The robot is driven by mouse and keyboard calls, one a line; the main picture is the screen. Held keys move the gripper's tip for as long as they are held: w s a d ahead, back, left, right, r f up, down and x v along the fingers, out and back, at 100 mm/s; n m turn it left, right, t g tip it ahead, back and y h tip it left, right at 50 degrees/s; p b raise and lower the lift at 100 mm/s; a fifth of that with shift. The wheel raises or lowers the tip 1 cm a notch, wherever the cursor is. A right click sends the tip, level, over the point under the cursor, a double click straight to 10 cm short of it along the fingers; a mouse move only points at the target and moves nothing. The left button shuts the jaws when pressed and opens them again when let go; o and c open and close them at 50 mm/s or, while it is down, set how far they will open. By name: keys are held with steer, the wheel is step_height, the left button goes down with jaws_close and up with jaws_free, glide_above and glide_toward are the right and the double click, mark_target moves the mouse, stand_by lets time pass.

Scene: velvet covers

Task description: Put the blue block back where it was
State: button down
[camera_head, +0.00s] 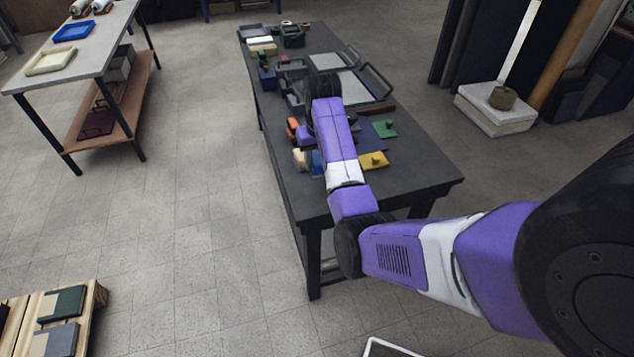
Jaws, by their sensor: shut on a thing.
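My gripper (309,145) is at the end of my purple and white arm, low over the near left part of the dark table (420,172). The wrist covers most of it, so its fingertips are hard to make out. A blue block (317,163) shows just below the gripper, partly hidden by the arm. The gripper is shut on it, as far as the view shows. Whether the block touches the table cannot be told. A cream piece (299,159) is close on its left, and a yellow piece with a knob (373,161) lies to the right.
A green piece with a knob (384,129) and an orange item (292,128) are nearby. Grey trays (350,85) and small containers crowd the table's far half. The table's near right corner is bare. Another table (95,62) stands at the left, with open floor between.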

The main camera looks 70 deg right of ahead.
step_height(320, 180, down, 9)
steer(key=shift+r+p, duration=0.1)
steer(key=shift+p, duration=0.2)
steer(key=shift+f, duration=0.2)
steer(key=c, duration=0.9)
jaws_free()
